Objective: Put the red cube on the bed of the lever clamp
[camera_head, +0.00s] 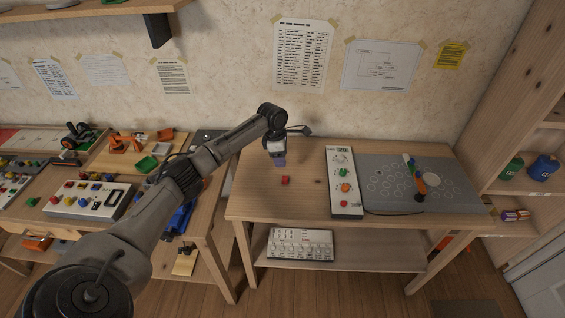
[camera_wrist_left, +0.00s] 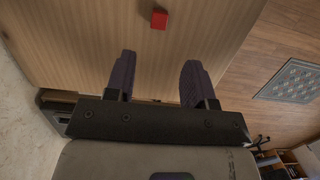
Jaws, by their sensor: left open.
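The red cube (camera_head: 285,180) lies on the wooden table to the right, near its left side. It also shows near the top of the left wrist view (camera_wrist_left: 159,19), beyond my fingertips. My left gripper (camera_head: 280,162) points down over the table, just behind the cube. In the left wrist view its two dark fingers (camera_wrist_left: 158,62) are spread with nothing between them. An orange device on a wooden board at the left may be the lever clamp (camera_head: 126,143); it is too small to be sure. My right gripper is not in view.
A white control panel (camera_head: 344,184) and a grey board (camera_head: 408,184) with loose parts take up the right of the table. A white button box (camera_head: 88,200) and a green block (camera_head: 147,164) are on the left table. The tabletop around the cube is clear.

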